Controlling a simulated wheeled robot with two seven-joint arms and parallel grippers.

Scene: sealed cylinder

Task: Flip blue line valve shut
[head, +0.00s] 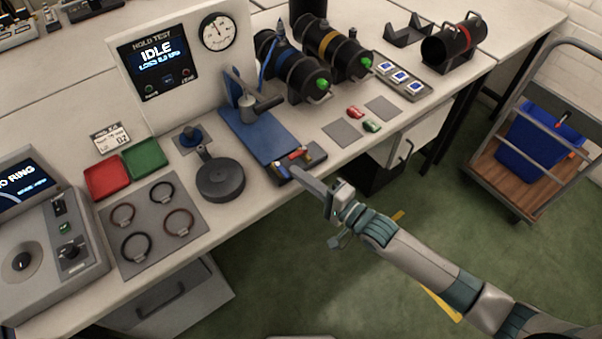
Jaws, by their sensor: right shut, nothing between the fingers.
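A dark valve block (314,152) sits at the front end of the blue plate (262,137) at the bench's front edge. My left gripper is not in view.
A hold test panel (157,62) reading IDLE and a gauge (219,32) stand behind. Blue-banded (291,67) and yellow-banded (333,48) cylinders lie at the back. A round dark pot-like object (220,180) with a handle stands left of the plate. Open floor lies in front.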

